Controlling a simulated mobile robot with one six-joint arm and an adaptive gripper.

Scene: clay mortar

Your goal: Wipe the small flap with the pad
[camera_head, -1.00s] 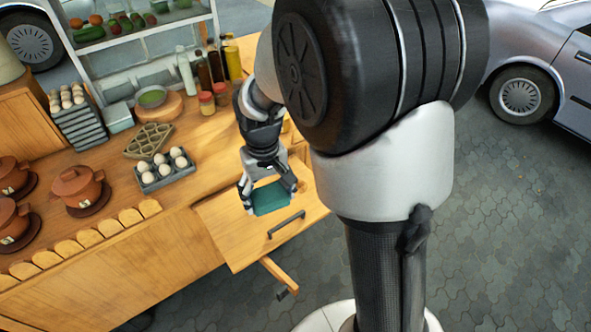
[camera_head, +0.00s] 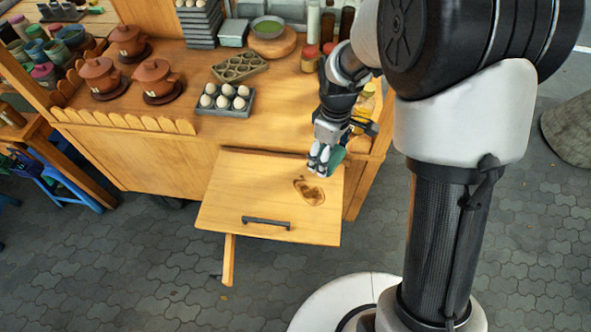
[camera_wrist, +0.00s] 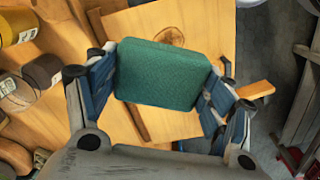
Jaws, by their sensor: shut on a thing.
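The small flap (camera_head: 235,205) is a square wooden leaf folded out from the front of the wooden counter, with a dark bar handle near its outer edge. A brown stain (camera_head: 309,193) lies on its right part; the stain also shows in the wrist view (camera_wrist: 170,36). The pad is a green block; it fills the middle of the wrist view (camera_wrist: 163,76), and its edge shows in the head view (camera_head: 336,158). My gripper (camera_head: 318,172) is shut on the pad, near the flap's inner right corner. I cannot tell whether the pad touches the flap.
Jars (camera_wrist: 42,70) stand close left in the wrist view. The flap's left half is clear.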

